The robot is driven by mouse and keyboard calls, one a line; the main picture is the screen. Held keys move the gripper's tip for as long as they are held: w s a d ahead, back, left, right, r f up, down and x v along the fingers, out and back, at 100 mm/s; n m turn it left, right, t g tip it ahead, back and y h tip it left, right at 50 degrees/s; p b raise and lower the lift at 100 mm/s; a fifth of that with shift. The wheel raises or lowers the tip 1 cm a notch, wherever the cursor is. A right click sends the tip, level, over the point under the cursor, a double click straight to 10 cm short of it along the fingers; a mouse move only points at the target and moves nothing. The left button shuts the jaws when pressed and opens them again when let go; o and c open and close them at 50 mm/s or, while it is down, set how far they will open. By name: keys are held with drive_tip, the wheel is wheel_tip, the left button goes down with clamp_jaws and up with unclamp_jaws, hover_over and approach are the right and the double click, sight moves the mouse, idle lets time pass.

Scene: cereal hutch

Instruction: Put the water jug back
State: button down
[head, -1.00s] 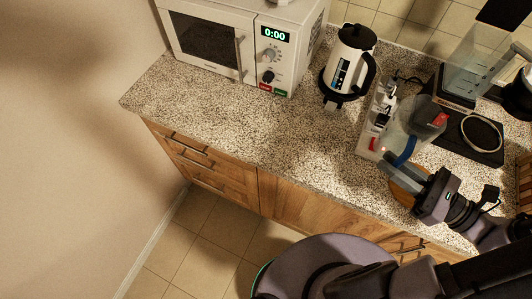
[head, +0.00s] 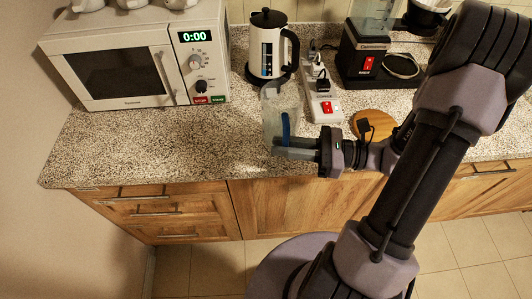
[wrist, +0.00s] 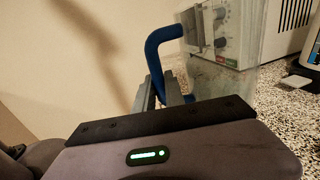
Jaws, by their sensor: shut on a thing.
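The water jug (head: 283,108) is clear and see-through, with a blue handle (head: 286,130). It is upright at the front part of the counter, in front of the kettle. My gripper (head: 292,150) comes from the right and is shut on the blue handle. In the wrist view the handle (wrist: 157,52) runs down between my fingers, and the clear jug body (wrist: 222,65) is beyond it. I cannot tell whether the jug's base touches the counter.
A white microwave (head: 125,60) stands at left. A white kettle (head: 267,50) is behind the jug. A power strip (head: 322,92), a wooden disc (head: 375,124) and a black appliance (head: 365,58) are to the right. The speckled counter (head: 150,135) is clear at front left.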

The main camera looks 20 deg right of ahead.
drive_tip(key=w+a+f+b, duration=0.2)
drive_tip(key=f, duration=0.1)
drive_tip(key=w+a+f+b, duration=0.1)
drive_tip(key=shift+w+f, duration=0.15)
drive_tip(key=shift+r, duration=0.2)
drive_tip(key=c, duration=1.8)
unclamp_jaws()
drive_tip(key=shift+f, duration=0.2)
drive_tip(key=shift+c, duration=0.2)
drive_tip(key=o, duration=0.4)
drive_tip(key=shift+o, duration=0.2)
drive_tip(key=shift+r, duration=0.1)
